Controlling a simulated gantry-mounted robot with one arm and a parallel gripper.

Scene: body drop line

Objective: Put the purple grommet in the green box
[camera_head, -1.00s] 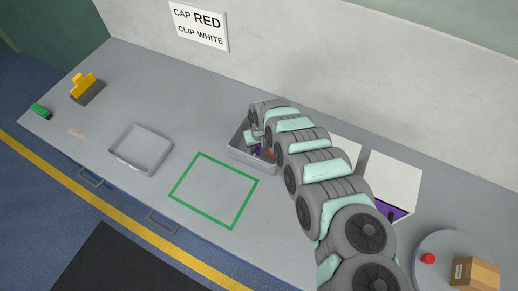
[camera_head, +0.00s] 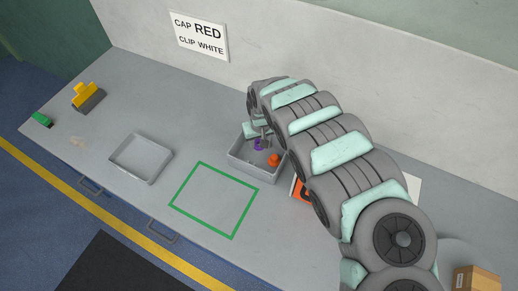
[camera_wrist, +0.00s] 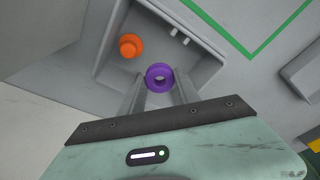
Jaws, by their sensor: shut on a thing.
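The purple grommet (camera_wrist: 160,77) is a ring with a hole, held between the fingertips of my gripper (camera_wrist: 159,88) in the wrist view. My gripper is shut on it. In the head view the grommet (camera_head: 258,145) shows small below the wrist, over the grey bin (camera_head: 246,167). It appears raised above the bin floor. A green square outline (camera_head: 180,193) is marked on the bench, just left of and in front of the bin. It also shows in the wrist view (camera_wrist: 258,50). The area inside it is empty.
An orange part (camera_head: 274,159) lies in the bin. An empty grey tray (camera_head: 140,157) sits left of the outline. A yellow-handled tool (camera_head: 87,97) and a green item (camera_head: 42,120) are at far left. A cardboard box (camera_head: 476,279) is at lower right.

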